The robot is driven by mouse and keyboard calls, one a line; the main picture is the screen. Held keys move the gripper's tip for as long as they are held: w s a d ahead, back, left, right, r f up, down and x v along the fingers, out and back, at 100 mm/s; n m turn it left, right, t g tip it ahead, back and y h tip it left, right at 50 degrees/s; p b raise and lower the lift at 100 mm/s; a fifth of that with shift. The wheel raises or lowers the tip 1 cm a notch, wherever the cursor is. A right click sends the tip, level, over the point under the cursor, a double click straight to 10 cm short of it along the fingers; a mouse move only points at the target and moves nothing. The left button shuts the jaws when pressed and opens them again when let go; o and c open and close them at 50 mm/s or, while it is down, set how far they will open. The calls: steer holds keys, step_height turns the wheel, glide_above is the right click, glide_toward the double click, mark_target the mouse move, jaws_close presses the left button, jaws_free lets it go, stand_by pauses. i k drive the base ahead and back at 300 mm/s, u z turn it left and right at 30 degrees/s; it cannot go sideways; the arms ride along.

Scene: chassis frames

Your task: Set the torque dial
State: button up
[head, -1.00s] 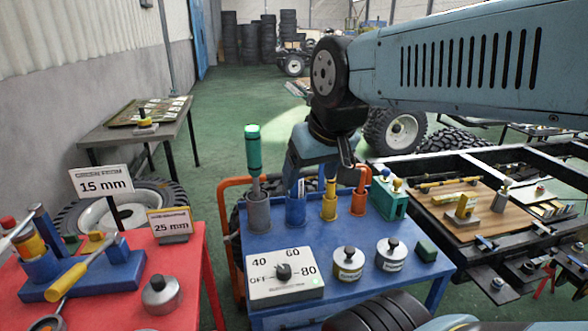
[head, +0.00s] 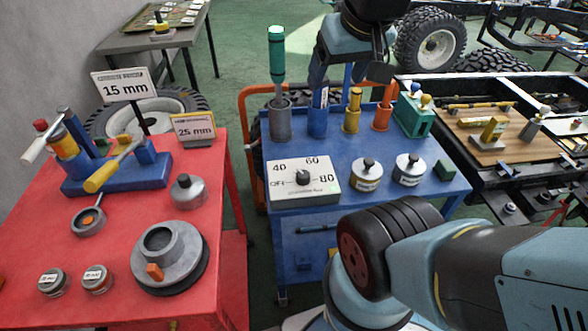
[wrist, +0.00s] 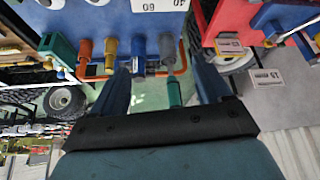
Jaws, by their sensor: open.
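The torque dial is a white box (head: 322,191) with a dark round knob (head: 303,177) and the marks OFF, 40, 60 and 80. It sits at the front left of the blue cart top (head: 362,150). The knob's pointer is too small to read. My gripper (head: 348,75) is beyond the cart's back row of cups, apart from the dial. In the wrist view my gripper (wrist: 158,65) shows two spread fingers with nothing held between them. There the white dial box (wrist: 158,5) is cut off at the top edge.
A grey cup with a green-handled tool (head: 277,60), plus blue, yellow and orange cups, line the cart's back. A red table (head: 130,215) is left. My arm fills the lower right.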

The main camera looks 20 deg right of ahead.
mark_target(303, 178)
steer(key=z, duration=0.05)
steer(key=k, duration=1)
steer(key=z, duration=0.5)
steer(key=i, duration=0.7)
steer(key=u, duration=0.25)
